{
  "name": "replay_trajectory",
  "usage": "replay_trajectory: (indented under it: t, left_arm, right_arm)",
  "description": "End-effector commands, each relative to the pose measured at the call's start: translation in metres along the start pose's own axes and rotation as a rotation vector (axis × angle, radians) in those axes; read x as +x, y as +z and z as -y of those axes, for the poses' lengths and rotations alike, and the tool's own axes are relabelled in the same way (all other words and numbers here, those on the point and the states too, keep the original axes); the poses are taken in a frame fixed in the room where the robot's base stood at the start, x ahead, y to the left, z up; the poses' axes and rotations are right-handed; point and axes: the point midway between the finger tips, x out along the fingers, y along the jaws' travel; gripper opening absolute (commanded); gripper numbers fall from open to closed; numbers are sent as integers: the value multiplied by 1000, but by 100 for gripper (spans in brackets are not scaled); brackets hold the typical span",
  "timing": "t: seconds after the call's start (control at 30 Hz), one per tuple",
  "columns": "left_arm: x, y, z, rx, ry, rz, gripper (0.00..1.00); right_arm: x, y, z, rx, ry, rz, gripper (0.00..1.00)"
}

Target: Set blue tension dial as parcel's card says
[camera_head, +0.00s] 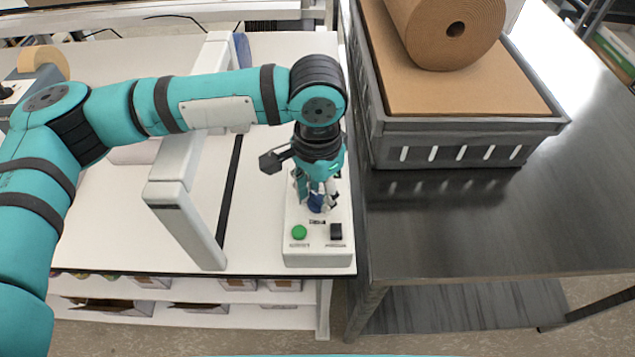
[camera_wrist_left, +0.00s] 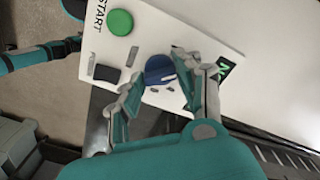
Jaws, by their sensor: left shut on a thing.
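The blue tension dial (camera_head: 316,203) sits on the white control box (camera_head: 318,258) at the table's right edge. In the left wrist view the dial (camera_wrist_left: 158,68) shows as a round blue knob between my two fingers. My left gripper (camera_head: 317,197) points down over the box and is shut on the dial. The fingers partly cover the dial, and I cannot read its setting. My right gripper is not in view. I cannot make out a parcel or its card in these views.
The box also carries a green button (camera_head: 299,232) and a black switch (camera_head: 336,231). A white frame (camera_head: 188,200) stands left of the box. A grey crate (camera_head: 455,142) with a cardboard roll (camera_head: 428,35) stands on the dark metal table (camera_head: 480,230) at right.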

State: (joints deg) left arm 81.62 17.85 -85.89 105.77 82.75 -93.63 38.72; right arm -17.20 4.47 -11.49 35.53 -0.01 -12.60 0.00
Motion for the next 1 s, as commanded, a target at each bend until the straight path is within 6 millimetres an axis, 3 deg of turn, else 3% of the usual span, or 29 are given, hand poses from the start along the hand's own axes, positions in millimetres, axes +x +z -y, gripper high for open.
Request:
replay_trajectory:
  t: [0.5,0.53,0.7,1.0]
  left_arm:
    - [-1,0,0,24,-1,-1,3]
    - [-1,0,0,24,-1,-1,36]
    - [0,0,0,23,-1,-1,58]
    - [-2,0,0,23,-1,-1,58]
  right_arm:
    - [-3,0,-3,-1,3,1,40]
    - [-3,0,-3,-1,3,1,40]
    - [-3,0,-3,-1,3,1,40]
    - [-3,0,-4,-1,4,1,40]
